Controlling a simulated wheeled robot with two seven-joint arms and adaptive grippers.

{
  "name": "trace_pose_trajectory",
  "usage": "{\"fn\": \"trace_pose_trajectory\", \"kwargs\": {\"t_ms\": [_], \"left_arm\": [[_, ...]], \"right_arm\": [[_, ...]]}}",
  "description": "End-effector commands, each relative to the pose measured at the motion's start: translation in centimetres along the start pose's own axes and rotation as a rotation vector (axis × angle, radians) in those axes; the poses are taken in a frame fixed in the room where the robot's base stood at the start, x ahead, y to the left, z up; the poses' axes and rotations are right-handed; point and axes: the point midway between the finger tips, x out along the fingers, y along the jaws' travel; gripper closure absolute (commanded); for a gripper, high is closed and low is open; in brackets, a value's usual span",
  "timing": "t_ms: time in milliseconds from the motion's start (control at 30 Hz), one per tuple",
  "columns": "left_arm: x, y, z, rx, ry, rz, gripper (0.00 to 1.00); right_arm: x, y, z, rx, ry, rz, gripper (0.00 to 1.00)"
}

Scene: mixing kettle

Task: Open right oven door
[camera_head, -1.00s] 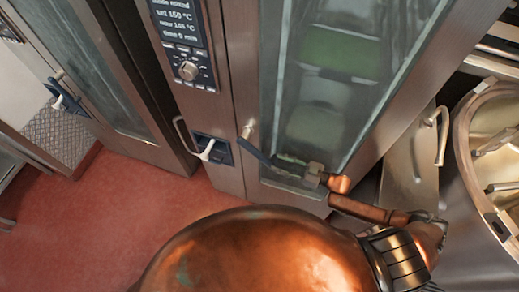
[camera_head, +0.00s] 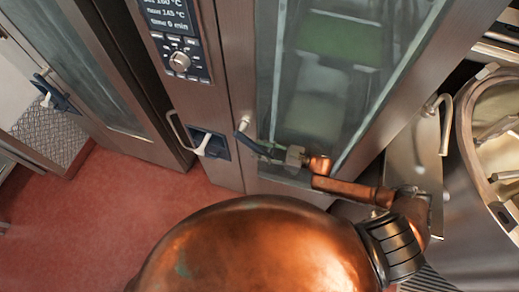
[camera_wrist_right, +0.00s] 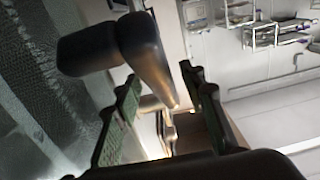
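The right oven door (camera_head: 318,105) is a tall glass panel in a steel frame in the head view. It looks closed. Its dark handle (camera_head: 254,146) sticks out at the door's lower left from a light metal pivot. My right gripper (camera_head: 285,154) is at the free end of this handle, low in front of the glass. In the right wrist view the two green-black fingers (camera_wrist_right: 160,112) stand apart, with the dark handle (camera_wrist_right: 143,50) reaching down toward the gap between them. I cannot tell whether they touch it. My left gripper is not in view.
The oven's control panel (camera_head: 179,45) is left of the door. A white-tipped latch (camera_head: 205,144) sits below it. Another oven door (camera_head: 80,65) stands at the left. A steel kettle (camera_head: 480,160) stands close at the right. Red floor (camera_head: 120,215) is free at lower left.

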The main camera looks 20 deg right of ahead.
Motion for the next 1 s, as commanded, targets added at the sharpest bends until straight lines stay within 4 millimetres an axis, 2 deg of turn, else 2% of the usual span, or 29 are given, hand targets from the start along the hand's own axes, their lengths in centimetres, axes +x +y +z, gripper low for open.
{"fn": "trace_pose_trajectory", "kwargs": {"t_ms": [100, 300, 833, 1000], "left_arm": [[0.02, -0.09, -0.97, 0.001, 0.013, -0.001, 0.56], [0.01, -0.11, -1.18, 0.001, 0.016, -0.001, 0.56], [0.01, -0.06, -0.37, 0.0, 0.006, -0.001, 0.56], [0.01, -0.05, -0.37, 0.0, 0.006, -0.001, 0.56]], "right_arm": [[0.4, -0.02, 0.01, 0.0, -0.001, -0.001, 0.62], [0.4, -0.03, 0.01, 0.0, -0.001, -0.002, 0.63], [0.35, -0.02, 0.03, 0.0, -0.001, -0.001, 0.99], [0.34, -0.02, 0.03, 0.0, -0.001, -0.001, 1.0]]}}
